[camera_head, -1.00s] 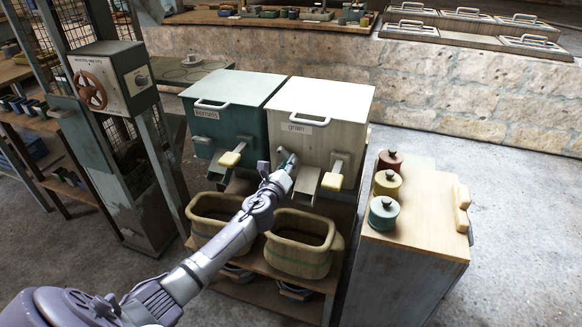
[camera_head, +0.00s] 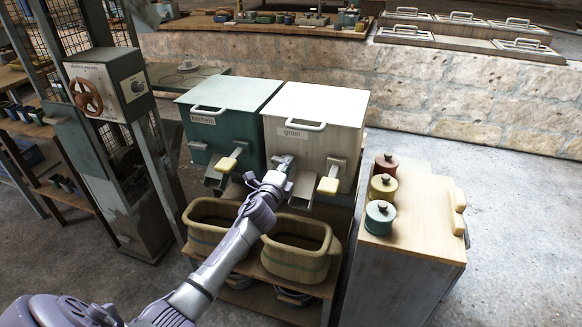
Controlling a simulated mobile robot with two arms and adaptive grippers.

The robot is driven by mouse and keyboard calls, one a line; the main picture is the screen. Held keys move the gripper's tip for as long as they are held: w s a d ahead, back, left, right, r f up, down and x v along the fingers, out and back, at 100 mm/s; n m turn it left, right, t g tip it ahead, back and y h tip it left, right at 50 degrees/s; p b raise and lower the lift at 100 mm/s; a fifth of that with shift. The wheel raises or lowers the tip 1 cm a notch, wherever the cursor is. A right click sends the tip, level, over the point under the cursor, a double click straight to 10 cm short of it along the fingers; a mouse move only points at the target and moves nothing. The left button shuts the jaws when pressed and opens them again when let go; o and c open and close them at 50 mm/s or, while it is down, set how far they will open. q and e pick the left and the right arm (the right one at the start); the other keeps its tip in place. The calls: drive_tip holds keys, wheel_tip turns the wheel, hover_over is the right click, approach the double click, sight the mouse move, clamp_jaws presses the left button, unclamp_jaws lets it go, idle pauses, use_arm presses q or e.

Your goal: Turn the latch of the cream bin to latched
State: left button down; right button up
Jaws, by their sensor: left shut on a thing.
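The cream bin (camera_head: 312,144), labelled "grain", stands at the right of the teal bin (camera_head: 232,138), labelled "kernels". My left gripper (camera_head: 284,164) is at the lower left of the cream bin's front. It is shut on the small latch there. The gripper hides most of the latch, so its exact angle is hard to tell. A lever with a cream grip (camera_head: 328,186) sticks out at the right of the same front. My right gripper is not in view.
Two baskets (camera_head: 298,270) stand on the wooden shelf below the bins. A cabinet with three lidded jars (camera_head: 380,216) stands close on the right. A control box with a red-brown wheel (camera_head: 88,97) is at the left. Open floor lies beyond the cabinet.

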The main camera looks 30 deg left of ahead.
use_arm(q)
drive_tip(key=shift+a+r+n, duration=0.3)
drive_tip(key=shift+a+n, duration=0.1)
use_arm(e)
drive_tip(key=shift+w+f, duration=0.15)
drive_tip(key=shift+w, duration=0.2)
use_arm(q)
drive_tip(key=c, duration=1.4)
unclamp_jaws()
drive_tip(key=o, duration=0.3)
drive_tip(key=shift+s+a+f, duration=0.15)
drive_tip(key=shift+a+f, duration=0.05)
drive_tip(key=shift+d, duration=0.2)
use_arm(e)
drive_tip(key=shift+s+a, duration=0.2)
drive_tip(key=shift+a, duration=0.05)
use_arm(q)
drive_tip(key=v, duration=1.2)
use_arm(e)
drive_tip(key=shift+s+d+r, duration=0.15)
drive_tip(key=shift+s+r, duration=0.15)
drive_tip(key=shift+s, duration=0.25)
